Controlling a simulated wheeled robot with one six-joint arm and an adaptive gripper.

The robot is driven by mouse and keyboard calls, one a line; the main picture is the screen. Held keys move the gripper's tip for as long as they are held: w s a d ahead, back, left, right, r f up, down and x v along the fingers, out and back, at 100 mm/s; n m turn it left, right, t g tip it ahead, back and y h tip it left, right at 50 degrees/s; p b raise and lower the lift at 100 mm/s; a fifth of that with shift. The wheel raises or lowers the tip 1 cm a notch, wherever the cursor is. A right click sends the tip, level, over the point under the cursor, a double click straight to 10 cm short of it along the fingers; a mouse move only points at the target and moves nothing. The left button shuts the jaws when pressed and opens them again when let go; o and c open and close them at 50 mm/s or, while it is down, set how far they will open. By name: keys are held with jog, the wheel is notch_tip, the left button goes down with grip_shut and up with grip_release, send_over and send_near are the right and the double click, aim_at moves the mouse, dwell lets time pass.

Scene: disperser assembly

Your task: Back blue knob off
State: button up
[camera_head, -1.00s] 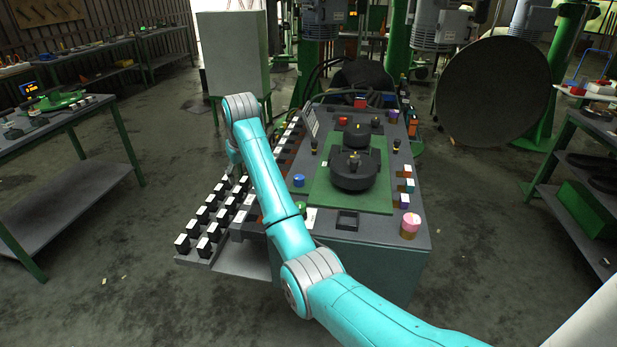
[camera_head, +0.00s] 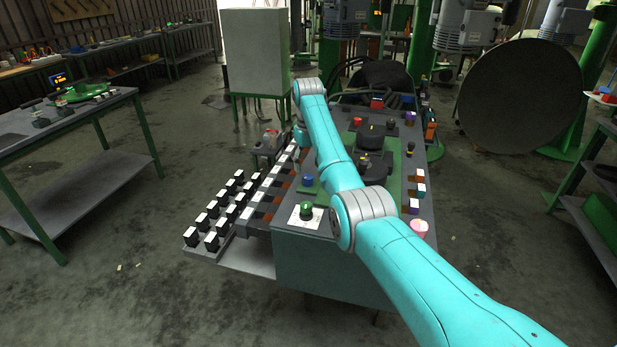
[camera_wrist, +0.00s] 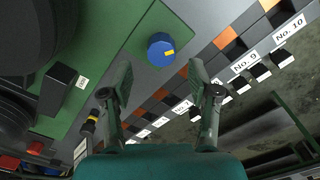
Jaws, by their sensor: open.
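The blue knob (camera_wrist: 161,49) has a yellow mark on its face and sits on the edge of a green plate in the wrist view. It also shows in the head view (camera_head: 308,181), left of my forearm. My gripper (camera_wrist: 160,80) is open and empty. Its two fingers are spread, with the tips just below the knob to its left and right in the wrist picture. I see no contact with the knob. In the head view I cannot make out the fingers.
A black switch block (camera_wrist: 63,86) stands left of the knob. A row of labelled black-and-white switches (camera_wrist: 240,85) runs along the bench edge at right. A green knob on a white plate (camera_head: 306,209) is near the bench's front corner. Black round housings (camera_head: 374,165) stand behind my forearm.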

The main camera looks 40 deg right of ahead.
aim_at(307, 176)
jog(key=shift+f, duration=2.55)
jog(key=shift+a, duration=0.1)
jog(key=c, duration=1.2)
